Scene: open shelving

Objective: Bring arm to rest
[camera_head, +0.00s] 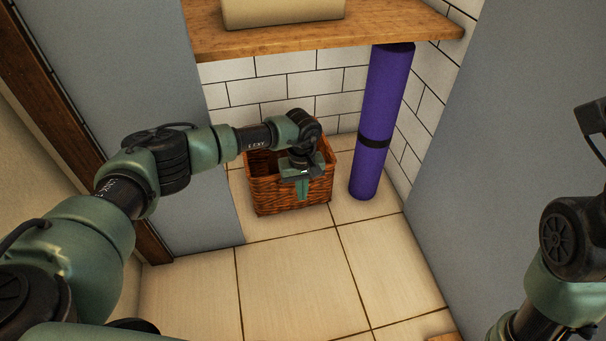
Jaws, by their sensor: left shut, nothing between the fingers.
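My left arm (165,165) reaches in from the left across the middle of the view. My left gripper (303,188) is shut and empty. It hangs in front of the near side of a brown wicker basket (265,194) and covers part of it. I cannot tell whether it touches the basket. The basket stands on the tiled floor, and its inside is partly hidden by my arm. My right arm (565,240) shows at the right edge. Its gripper is not in view.
A purple rolled mat (368,155) with a black band stands upright right of the basket. A wooden shelf (325,37) bearing a beige object (283,10) is above. Grey panels (500,120) flank the alcove. The tiled floor (295,280) in front is clear.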

